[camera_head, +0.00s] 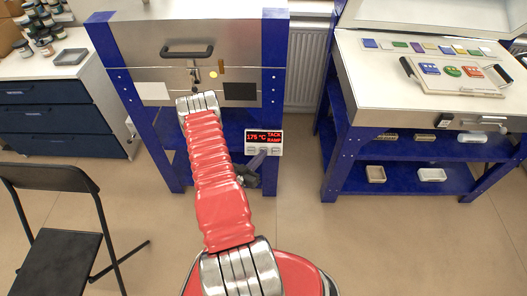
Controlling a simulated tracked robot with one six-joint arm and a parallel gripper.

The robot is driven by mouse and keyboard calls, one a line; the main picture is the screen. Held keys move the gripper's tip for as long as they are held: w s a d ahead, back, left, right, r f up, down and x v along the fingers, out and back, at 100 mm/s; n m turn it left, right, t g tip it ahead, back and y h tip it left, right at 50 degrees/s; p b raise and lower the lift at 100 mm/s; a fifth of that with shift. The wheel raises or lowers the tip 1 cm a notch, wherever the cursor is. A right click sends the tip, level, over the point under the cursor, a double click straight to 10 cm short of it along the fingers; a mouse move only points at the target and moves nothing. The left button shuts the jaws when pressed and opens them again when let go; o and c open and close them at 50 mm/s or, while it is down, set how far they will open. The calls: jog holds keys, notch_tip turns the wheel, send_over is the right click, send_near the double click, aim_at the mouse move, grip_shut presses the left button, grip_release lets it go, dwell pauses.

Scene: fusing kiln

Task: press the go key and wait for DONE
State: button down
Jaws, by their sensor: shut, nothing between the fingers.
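The kiln controller (264,136) is a small pale box on the front of the blue-legged kiln stand. Its red display (263,138) reads 175 °C, TACK and RAMP. A row of small keys (274,150) runs under the display; their labels are too small to read. My gripper (257,160) is shut and empty, just below the controller, with its tip close to the keys. I cannot tell whether it touches a key. Part of my wrist is hidden behind my red arm. The kiln (140,60) above is closed, with a dark handle (187,51) on its front.
A worktable (350,95) on the right holds coloured glass strips and a board with glass pieces. A black folding chair (60,245) stands at the lower left, and a drawer cabinet (60,115) at the upper left. The floor at the lower right is clear.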

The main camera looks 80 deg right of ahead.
jog(key=a+r, duration=0.2)
jog(key=shift+s+a+r, duration=0.1)
jog(key=shift+s+a, duration=0.2)
dwell(1.1)
